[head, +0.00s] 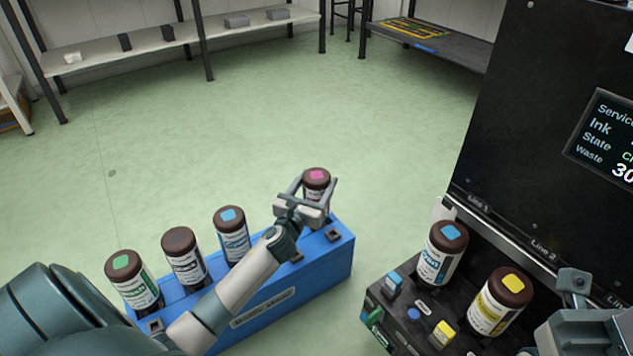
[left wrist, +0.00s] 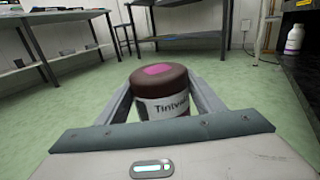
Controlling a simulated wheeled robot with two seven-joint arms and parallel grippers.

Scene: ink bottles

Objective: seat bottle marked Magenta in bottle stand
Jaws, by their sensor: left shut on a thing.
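The bottle marked Magenta (head: 316,177) has a brown cap with a pink patch and a white label. My left gripper (head: 308,196) is shut on it, one finger on each side, and it looks upright. The left wrist view shows its cap and label (left wrist: 165,105) between the fingers. In the head view it appears over the right end of the blue bottle stand (head: 342,262). The gripper hides its lower part, so I cannot tell whether it touches the stand. Grey parts of my right arm show at the lower right; its fingertips are not visible.
Bottles with green (head: 131,280), plain brown (head: 185,257) and blue (head: 232,234) caps stand in the stand's left part. A black ink unit (head: 375,295) at right carries blue-patched (head: 441,253) and yellow-patched (head: 500,301) bottles. Green floor behind the stand is clear.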

